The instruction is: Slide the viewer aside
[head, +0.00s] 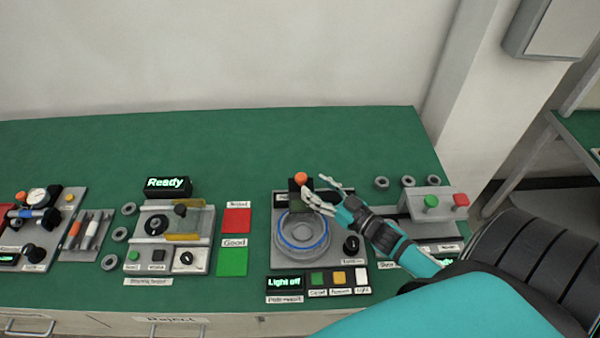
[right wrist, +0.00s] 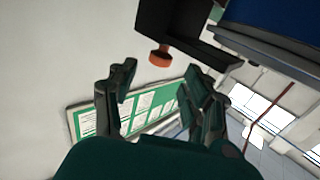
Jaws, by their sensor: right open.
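The viewer appears to be the small black block (head: 298,200) with an orange knob (head: 301,178) on top, at the back of a grey station with a round blue-ringed part (head: 303,231). My right gripper (head: 316,187) is open beside the knob, on its right, with one finger in front of the block. In the right wrist view the black block (right wrist: 182,22) and its orange knob (right wrist: 160,57) are at the top, beyond the open fingers (right wrist: 160,72); nothing is between the fingers. I cannot tell whether a finger touches the block. My left gripper is not in view.
A "Light off" display (head: 285,282) and buttons stand in front of the station, a black knob (head: 351,244) at its right. A grey box with green and red buttons (head: 432,205) is farther right. A "Ready" station (head: 170,240) is left. The green table's back (head: 220,140) is clear.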

